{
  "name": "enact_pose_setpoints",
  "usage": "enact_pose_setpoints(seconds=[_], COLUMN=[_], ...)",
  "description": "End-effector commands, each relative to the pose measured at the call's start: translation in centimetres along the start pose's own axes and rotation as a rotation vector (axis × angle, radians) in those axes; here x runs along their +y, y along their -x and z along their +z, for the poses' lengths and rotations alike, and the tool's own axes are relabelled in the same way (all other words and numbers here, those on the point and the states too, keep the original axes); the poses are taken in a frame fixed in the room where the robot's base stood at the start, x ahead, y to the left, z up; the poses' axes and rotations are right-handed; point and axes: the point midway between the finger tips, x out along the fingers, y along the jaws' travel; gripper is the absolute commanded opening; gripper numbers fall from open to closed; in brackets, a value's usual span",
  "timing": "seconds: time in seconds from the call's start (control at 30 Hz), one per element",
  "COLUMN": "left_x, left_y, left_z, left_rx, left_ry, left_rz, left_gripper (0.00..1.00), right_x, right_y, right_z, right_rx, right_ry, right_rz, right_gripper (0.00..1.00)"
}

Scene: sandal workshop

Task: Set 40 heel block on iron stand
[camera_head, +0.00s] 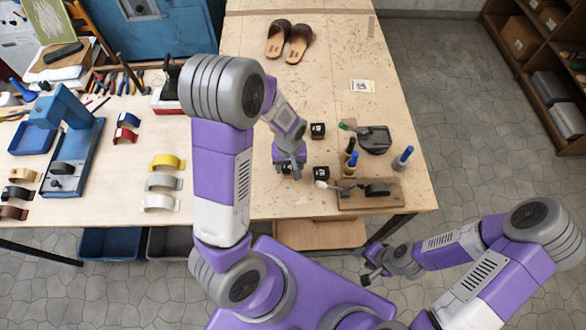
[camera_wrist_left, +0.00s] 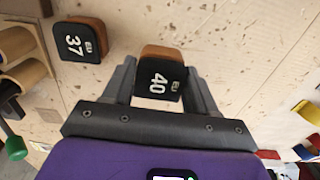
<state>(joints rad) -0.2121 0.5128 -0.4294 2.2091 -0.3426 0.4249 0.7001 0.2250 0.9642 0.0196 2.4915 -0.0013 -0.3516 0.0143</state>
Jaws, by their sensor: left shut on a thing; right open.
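The 40 heel block (camera_wrist_left: 160,80) is black on top with a white "40" and a brown body. My left gripper (camera_wrist_left: 162,88) is shut on it, one finger on each side. In the head view my left gripper (camera_head: 291,168) points down at the bench and mostly hides the block (camera_head: 286,171). I cannot tell whether the block touches the bench. A dark metal piece (camera_head: 374,139) and a dark rounded piece (camera_head: 377,189) on a wooden board are to the right; I cannot tell which is the iron stand. My right gripper (camera_head: 372,273) is open and empty, beyond the bench's front edge.
A heel block marked 37 (camera_wrist_left: 82,42) lies close by. In the head view two other dark blocks (camera_head: 317,130) (camera_head: 321,173) stand right of my left gripper. Sandals (camera_head: 298,43) lie at the back.

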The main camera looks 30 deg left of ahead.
Motion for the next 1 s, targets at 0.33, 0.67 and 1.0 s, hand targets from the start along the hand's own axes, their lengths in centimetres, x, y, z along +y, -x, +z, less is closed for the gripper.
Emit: enact_pose_setpoints(seconds=[0.33,0.67,1.0], left_x=[0.0,0.1,0.0], left_y=[-3.8,-4.2,-4.2], left_z=[0.0,0.0,0.0], left_rx=[0.0,0.001,0.001], left_ry=[-0.001,-0.001,-0.001], left_rz=[0.001,0.002,0.001], left_gripper=[0.22,0.22,0.83], right_x=[0.0,0.1,0.1], right_y=[-0.1,-0.4,-0.4], right_z=[-0.1,-0.1,-0.1], right_rx=[0.001,0.001,0.001], right_ry=[0.0,0.0,0.0], right_rz=[0.0,0.0,0.0], right_gripper=[0.43,0.43,0.43])
